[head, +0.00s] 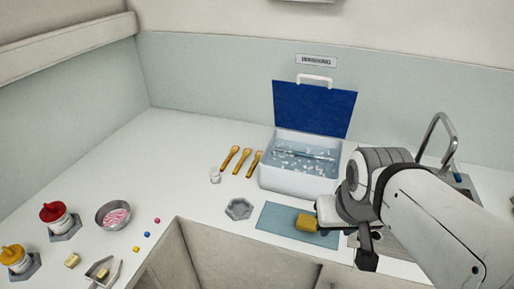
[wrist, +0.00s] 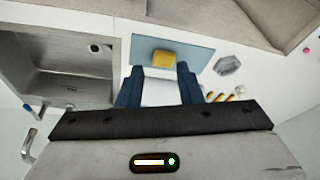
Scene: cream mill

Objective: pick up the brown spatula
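Three slim brown utensils with wider ends lie side by side on the counter, left of the white bin: a left one (head: 229,158), a middle one (head: 241,161) and a right one (head: 254,164). I cannot tell from their shapes which is the brown spatula. Parts of them show small at the right in the wrist view (wrist: 240,90). My gripper (wrist: 160,76) has its two blue fingers apart, with a pale surface showing between them. It is over the right part of the blue mat, to the right of the utensils and well apart from them.
A white bin (head: 285,178) with a raised blue lid (head: 314,107) stands behind the mat (head: 272,215). A yellow block (head: 307,222) lies on the mat. A grey hexagonal holder (head: 238,209) and small clear jar (head: 215,175) are nearby. A sink (wrist: 70,70) lies beside the mat.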

